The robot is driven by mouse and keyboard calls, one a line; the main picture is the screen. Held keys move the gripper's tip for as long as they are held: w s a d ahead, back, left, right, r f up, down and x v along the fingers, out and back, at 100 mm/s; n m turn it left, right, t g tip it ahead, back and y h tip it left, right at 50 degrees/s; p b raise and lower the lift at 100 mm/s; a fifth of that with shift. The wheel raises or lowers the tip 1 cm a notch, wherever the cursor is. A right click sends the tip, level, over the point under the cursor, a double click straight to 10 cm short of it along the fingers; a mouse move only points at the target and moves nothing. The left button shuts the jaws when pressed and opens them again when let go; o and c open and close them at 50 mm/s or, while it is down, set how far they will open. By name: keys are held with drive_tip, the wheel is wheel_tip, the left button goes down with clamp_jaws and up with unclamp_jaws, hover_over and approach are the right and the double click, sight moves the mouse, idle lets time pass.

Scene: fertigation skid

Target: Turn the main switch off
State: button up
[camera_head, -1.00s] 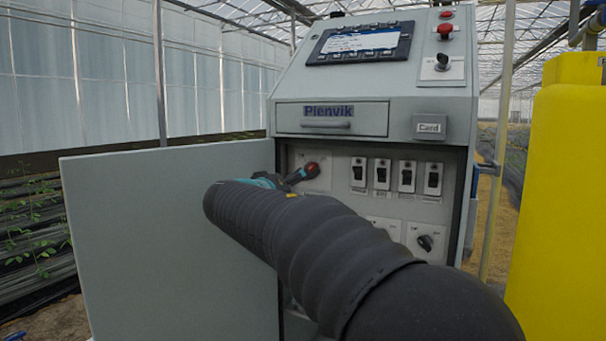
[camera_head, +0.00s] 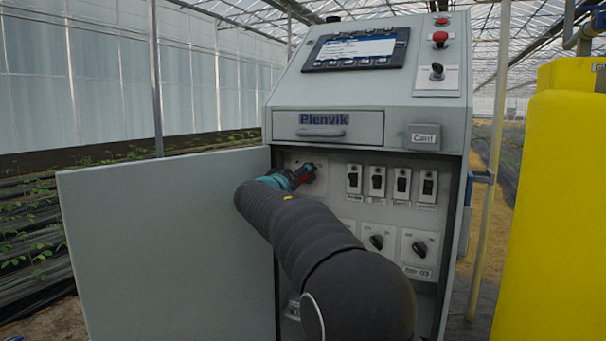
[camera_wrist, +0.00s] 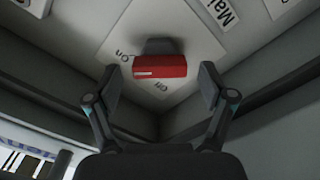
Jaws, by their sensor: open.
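The main switch has a red handle (camera_wrist: 160,66) on a white plate (camera_wrist: 190,45) marked "On" and "Off"; part of a "Mai..." label shows beside it. In the wrist view the handle lies crosswise, with a white mark at its left end near "On". My gripper (camera_wrist: 160,77) is open, one finger on each side of the handle, with gaps between the fingers and its ends. In the head view my gripper (camera_head: 292,179) is at the upper left of the open cabinet and mostly hides the red handle (camera_head: 308,174).
The cabinet door (camera_head: 165,245) stands open at the left. Several rocker switches (camera_head: 377,181) and dark rotary knobs (camera_head: 419,248) are right of the main switch. A drawer (camera_head: 328,126) is above. A yellow tank (camera_head: 555,215) stands at the right.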

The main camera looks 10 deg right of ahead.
drive_tip(key=shift+x, duration=0.8)
drive_tip(key=c, duration=1.2)
drive_tip(key=shift+o, duration=0.2)
